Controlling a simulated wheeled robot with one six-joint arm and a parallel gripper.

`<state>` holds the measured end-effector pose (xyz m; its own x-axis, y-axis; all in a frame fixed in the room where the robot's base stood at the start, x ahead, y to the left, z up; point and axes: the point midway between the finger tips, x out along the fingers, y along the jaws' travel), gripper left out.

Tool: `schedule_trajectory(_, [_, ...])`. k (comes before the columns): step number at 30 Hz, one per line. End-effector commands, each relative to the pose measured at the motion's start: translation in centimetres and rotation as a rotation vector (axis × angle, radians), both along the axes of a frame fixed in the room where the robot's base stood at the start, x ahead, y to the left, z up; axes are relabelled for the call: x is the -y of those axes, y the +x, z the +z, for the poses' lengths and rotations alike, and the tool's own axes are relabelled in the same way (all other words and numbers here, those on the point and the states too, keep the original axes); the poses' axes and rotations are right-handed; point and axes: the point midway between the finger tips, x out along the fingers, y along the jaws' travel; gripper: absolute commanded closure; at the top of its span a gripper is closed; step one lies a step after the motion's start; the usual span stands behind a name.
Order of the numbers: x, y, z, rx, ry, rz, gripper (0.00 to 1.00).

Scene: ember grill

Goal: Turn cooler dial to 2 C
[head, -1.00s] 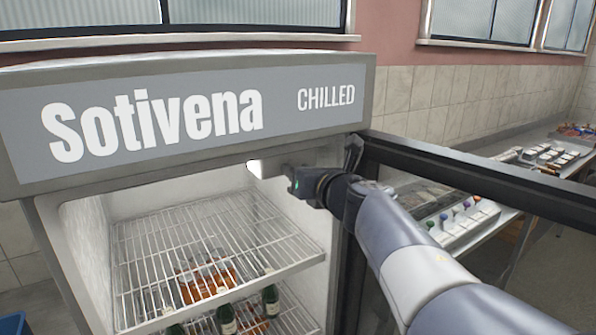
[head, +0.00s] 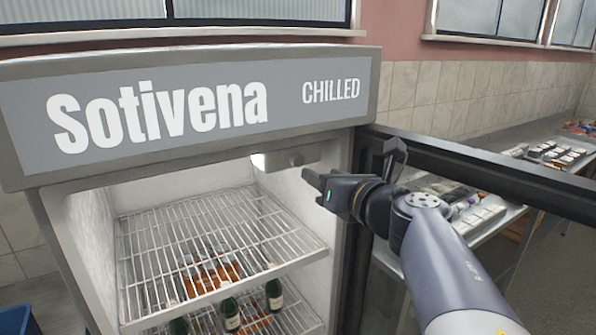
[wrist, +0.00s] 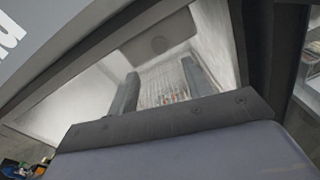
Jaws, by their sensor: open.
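The cooler (head: 362,125) is a grey cabinet with a "Sotivena CHILLED" sign and its door open at the right. A small grey housing (head: 297,157) with a round spot hangs under its ceiling at the upper right; this may hold the dial. No scale or number is readable. My gripper (head: 312,181) is at the opening, just below and right of the housing, apart from it and empty. In the wrist view its two fingers (wrist: 160,84) are spread and point into the cooler. A dim round shape (wrist: 160,45) shows beyond them on a grey panel.
A wire shelf (head: 150,235) crosses the cooler below my gripper, with several bottles (head: 274,293) beneath it. The open black-framed door (head: 480,172) stands right, close to my arm. A long table (head: 515,190) with food and trays lies behind it.

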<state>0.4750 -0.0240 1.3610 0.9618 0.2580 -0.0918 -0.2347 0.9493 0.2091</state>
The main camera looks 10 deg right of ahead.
Motion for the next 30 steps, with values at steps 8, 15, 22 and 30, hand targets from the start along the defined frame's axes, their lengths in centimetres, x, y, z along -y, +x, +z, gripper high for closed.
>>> schedule_trajectory(8, [0.7, -2.4, 0.2, 0.001, 0.000, 0.000, 0.52])
schedule_trajectory(15, [0.7, -2.5, 0.2, 0.000, 0.001, 0.000, 0.52])
schedule_trajectory(22, [0.5, -2.1, 0.2, -0.001, 0.001, 0.003, 0.52])
schedule_trajectory(30, [-0.4, 1.4, -0.1, -0.002, 0.002, 0.004, 0.52])
